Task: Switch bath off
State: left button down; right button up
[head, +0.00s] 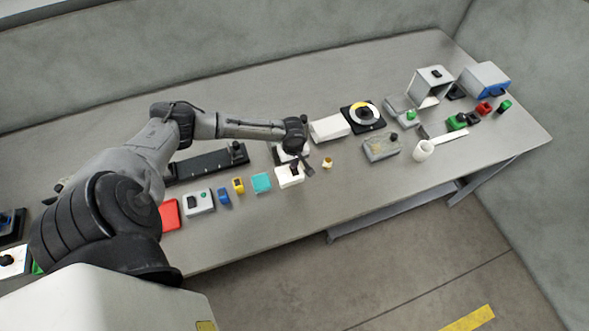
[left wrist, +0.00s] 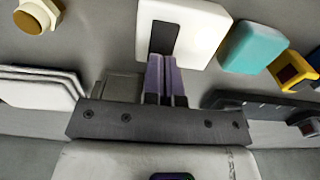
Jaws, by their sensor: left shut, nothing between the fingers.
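A small white box (head: 289,178) with a dark switch-like patch on its top stands near the front edge of the bench, at the middle. It also shows in the left wrist view (left wrist: 205,32), where its dark patch (left wrist: 163,38) lies at the fingertips. My left gripper (head: 303,168) is over this box, shut and empty, pointing down. In the left wrist view its two fingers (left wrist: 167,62) are together and overlap the near end of the dark patch; I cannot tell whether they touch it. No label reading "bath" is legible. My right gripper is out of view.
A teal block (head: 261,183) and a yellow part (head: 238,185) lie left of the white box. A small brass-coloured knob (head: 327,162) is to its right. A white block (head: 329,127) lies behind.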

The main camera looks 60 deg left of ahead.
pick_arm(q)
jog(key=shift+f, duration=0.65)
jog(key=shift+r, duration=0.1)
notch_tip(320, 180, up, 2)
jog(key=p, duration=0.2)
jog(key=shift+r+p, duration=0.1)
jog(key=shift+p, duration=0.2)
notch_tip(320, 180, up, 5)
jog(key=p, duration=0.6)
dwell(0.7)
